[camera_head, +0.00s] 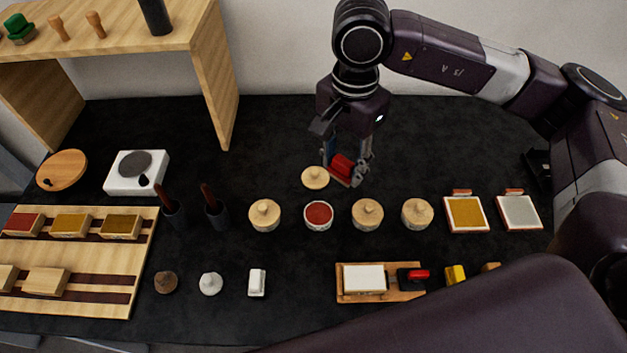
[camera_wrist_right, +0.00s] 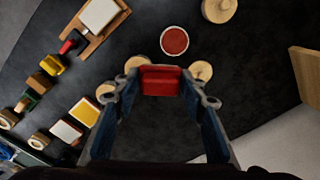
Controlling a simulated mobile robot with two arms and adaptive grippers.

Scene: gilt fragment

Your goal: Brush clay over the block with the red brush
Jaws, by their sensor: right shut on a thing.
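My right gripper (camera_head: 348,174) is shut on the red brush (camera_head: 342,165), held above the table just behind the row of pots. In the right wrist view the red brush (camera_wrist_right: 161,80) sits between the fingertips; its bristles cannot be made out. An open pot of red clay (camera_head: 318,215) stands in front of the gripper, and it also shows in the wrist view (camera_wrist_right: 174,40). Its loose wooden lid (camera_head: 315,177) lies behind it. The white block (camera_head: 365,278) lies on a wooden board (camera_head: 341,297) at the front. My left gripper is not in view.
Lidded pots (camera_head: 265,215) (camera_head: 367,214) flank the clay pot. A black piece with a red handle (camera_head: 413,277) sits on the board beside the block. Two framed pads (camera_head: 466,214) stand right, a wooden rack (camera_head: 95,282) left. A wooden shelf (camera_head: 213,85) rises back left.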

